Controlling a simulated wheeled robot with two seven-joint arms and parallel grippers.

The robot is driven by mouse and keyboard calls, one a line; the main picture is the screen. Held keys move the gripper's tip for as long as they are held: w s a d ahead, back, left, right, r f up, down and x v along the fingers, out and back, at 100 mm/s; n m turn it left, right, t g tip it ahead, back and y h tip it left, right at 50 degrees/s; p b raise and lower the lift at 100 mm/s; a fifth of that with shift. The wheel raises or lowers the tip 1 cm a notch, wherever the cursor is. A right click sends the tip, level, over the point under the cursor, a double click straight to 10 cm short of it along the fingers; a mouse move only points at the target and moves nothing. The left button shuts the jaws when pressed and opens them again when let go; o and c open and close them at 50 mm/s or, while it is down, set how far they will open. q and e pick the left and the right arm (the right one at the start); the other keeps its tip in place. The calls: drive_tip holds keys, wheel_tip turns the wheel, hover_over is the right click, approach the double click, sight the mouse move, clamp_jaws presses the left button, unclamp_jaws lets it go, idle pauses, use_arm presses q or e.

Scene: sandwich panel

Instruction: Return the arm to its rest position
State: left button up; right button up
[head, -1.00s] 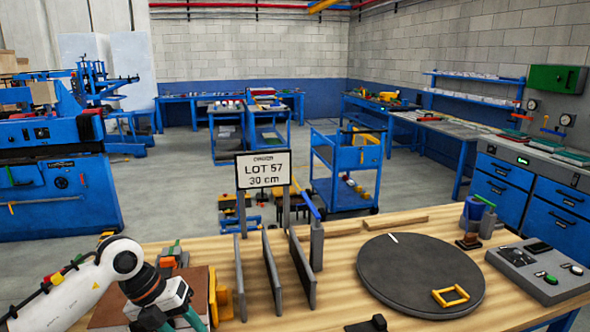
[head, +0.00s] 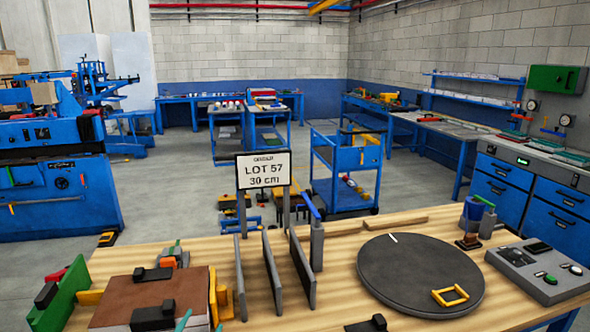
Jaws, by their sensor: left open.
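My left gripper (head: 201,325) shows only as two teal fingertips at the bottom edge, in front of the brown panel's right corner. The fingertips are apart, with nothing seen between them. The rest of the gripper and the left arm are out of the picture. The brown panel (head: 120,292) lies flat at the bench's left end, with dark blocks at its far and near edges. My right gripper is not in view.
A LOT 57 sign (head: 264,175) stands behind several upright grey plates (head: 272,270). A dark round disc (head: 405,270) with a yellow handle (head: 450,296) lies to the right. A grey control box (head: 540,268) is at the far right. A green block (head: 65,290) stands left of the panel.

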use_arm(q)
drive_tip(key=s+a+f+n+g+y, duration=0.35)
drive_tip(key=s+f+g, duration=0.55)
drive_tip(key=f, duration=0.4)
drive_tip(key=s+f+n+g+h, duration=0.1)
drive_tip(key=s+f+g, duration=0.2)
drive_tip(key=s, duration=0.5)
drive_tip(key=s+f+n+g+h, duration=0.1)
drive_tip(key=s+f+g, duration=0.2)
drive_tip(key=s, duration=0.5)
wheel_tip(320, 180, down, 25)
drive_tip(key=s+a+f+g, duration=0.2)
drive_tip(key=s+a+f, duration=0.1)
drive_tip(key=s+f, duration=1.4)
drive_tip(key=shift+f+m, duration=0.35)
drive_tip(key=shift+f, duration=0.1)
